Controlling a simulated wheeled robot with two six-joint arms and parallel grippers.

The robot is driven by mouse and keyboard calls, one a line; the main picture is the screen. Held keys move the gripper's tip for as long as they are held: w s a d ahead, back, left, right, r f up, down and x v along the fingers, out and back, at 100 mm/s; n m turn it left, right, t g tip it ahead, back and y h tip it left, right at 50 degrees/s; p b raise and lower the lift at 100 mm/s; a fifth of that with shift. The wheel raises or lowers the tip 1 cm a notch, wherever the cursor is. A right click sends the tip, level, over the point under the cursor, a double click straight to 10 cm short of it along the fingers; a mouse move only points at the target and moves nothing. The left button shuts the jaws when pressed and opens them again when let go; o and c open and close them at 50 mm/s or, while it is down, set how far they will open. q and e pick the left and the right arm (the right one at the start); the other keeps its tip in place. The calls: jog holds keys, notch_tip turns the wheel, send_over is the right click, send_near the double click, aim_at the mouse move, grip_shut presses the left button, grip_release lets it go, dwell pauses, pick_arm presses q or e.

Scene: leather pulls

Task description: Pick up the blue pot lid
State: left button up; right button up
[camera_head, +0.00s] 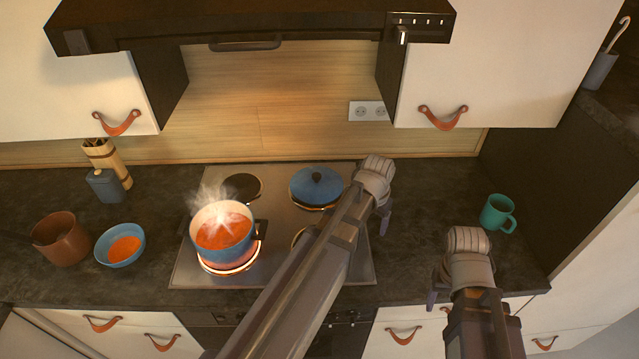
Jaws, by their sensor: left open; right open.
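The blue pot lid (317,184) with a dark knob lies flat at the back right of the stove, over a burner. My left gripper (384,216) is open and empty just to the right of the lid and apart from it; its arm crosses the front right of the stove. My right gripper (432,298) is open and empty near the counter's front edge, right of the stove. Part of its fingers is hidden by its own wrist.
A steaming blue pot (222,228) of orange soup stands on a glowing front left burner (229,270). A blue bowl (119,246), a brown pot (60,240) and a utensil holder (108,160) stand left. A teal mug (497,213) stands right. The range hood (250,22) hangs above.

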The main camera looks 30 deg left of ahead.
pick_arm(q)
jog(key=w+a+r+n+t+p, duration=0.1)
jog(key=w+a, duration=0.3)
jog(key=a, duration=0.3)
jog(key=w+a+r+n+t, duration=0.1)
jog(key=w+a, duration=0.3)
jog(key=a, duration=0.3)
jog(key=n+t, duration=0.1)
send_near(316, 175)
jog(key=f, duration=0.1)
jog(key=w+f+b, duration=0.1)
jog(key=f, duration=0.1)
jog(key=shift+a+f+y, duration=0.1)
jog(key=shift+a+y, duration=0.05)
jog(key=shift+y, duration=0.15)
jog(key=b+x, duration=0.1)
jog(key=x, duration=0.1)
jog(key=b+x, duration=0.1)
jog(key=b, duration=0.1)
jog(key=b+x, duration=0.2)
jog(key=shift+w+d+f, duration=0.25)
jog(key=shift+d, duration=0.15)
jog(key=shift+r, duration=0.1)
jog(key=shift+c, duration=0.6)
grip_shut()
